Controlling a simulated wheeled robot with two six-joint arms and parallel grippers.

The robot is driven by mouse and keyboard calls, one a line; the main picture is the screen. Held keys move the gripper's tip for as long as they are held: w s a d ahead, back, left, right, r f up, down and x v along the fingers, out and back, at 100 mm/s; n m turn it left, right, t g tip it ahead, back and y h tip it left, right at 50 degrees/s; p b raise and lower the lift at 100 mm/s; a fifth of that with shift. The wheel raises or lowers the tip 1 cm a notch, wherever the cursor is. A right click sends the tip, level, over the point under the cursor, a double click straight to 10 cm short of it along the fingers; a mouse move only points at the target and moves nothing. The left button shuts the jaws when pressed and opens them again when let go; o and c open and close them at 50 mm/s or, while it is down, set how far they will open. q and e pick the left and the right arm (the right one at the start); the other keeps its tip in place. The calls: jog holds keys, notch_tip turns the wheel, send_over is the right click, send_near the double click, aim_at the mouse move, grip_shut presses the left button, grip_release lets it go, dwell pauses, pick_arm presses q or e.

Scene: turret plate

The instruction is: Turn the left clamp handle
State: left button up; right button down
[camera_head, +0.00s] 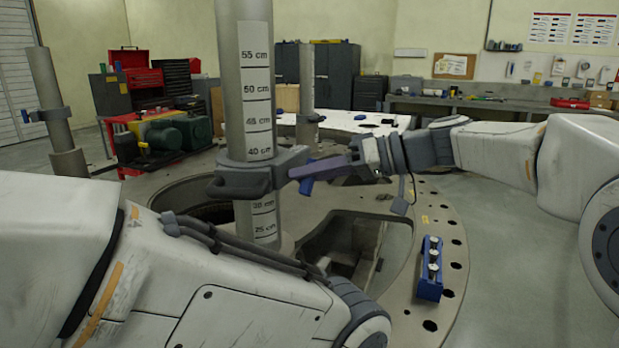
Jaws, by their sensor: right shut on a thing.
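A thick grey post (230,90) with a centimetre scale stands in the middle of the camera_head view. A dark grey clamp (245,178) rings it just below the 40 cm mark. A blue clamp handle (307,186) sticks out from the clamp's right side. My right gripper (325,168) comes in from the right, and its fingers are shut on the handle. The fingers partly cover the handle. A second clamp with a small blue handle (27,116) sits on a thinner post (45,95) at the far left. My left gripper is out of view; only its arm shows at lower left.
The round turret plate (463,250) has bolt holes along its rim and open cutouts around the post. A blue block with silver fittings (430,268) lies on the right rim. A third post (306,85) with a clamp stands behind. Red toolboxes and a workbench (480,105) line the back.

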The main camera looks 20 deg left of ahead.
jog(key=m+g, duration=0.1)
jog(key=m, duration=0.1)
jog(key=m+y, duration=0.1)
jog(key=m, duration=0.1)
jog(key=shift+w+f+g, duration=0.1)
jog(key=shift+w+g, duration=0.05)
jog(key=shift+g, duration=0.25)
jog(key=m+g+y+b, duration=0.1)
jog(key=m+y, duration=0.1)
jog(key=m, duration=0.2)
jog(key=shift+d+f, duration=0.1)
jog(key=shift+m, duration=0.5)
jog(key=c, duration=0.8)
grip_release()
jog(key=shift+o, duration=0.2)
jog(key=v, duration=1)
jog(key=shift+w+d, duration=0.15)
jog(key=shift+d, duration=0.05)
jog(key=shift+f, duration=0.1)
